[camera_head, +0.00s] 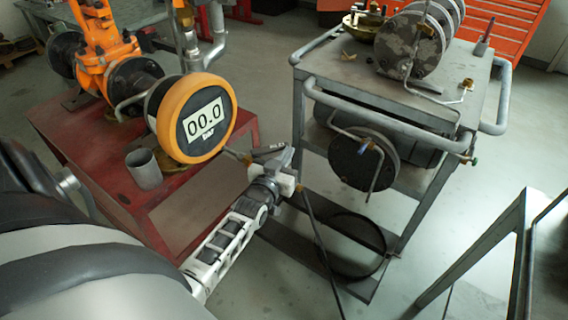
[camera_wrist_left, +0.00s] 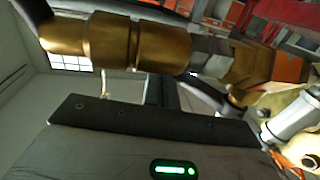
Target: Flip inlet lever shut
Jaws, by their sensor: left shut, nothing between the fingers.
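The inlet lever appears to be the small dark, marked bar (camera_head: 268,149) beside the brass fitting (camera_head: 238,156), just right of the round gauge in the head view. My left gripper (camera_head: 280,163) is shut and empty, right at this bar; whether they touch I cannot tell. In the left wrist view a large brass fitting (camera_wrist_left: 130,42) crosses the top, close to the camera. The lever cannot be made out clearly there. My right gripper is not in view.
The orange-rimmed gauge (camera_head: 205,118) reads 00.0. An orange valve (camera_head: 103,45) and a grey cup (camera_head: 143,168) stand on the red table (camera_head: 190,187). A grey cart (camera_head: 462,82) stands at the right. A black hose (camera_head: 318,235) hangs below the gripper.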

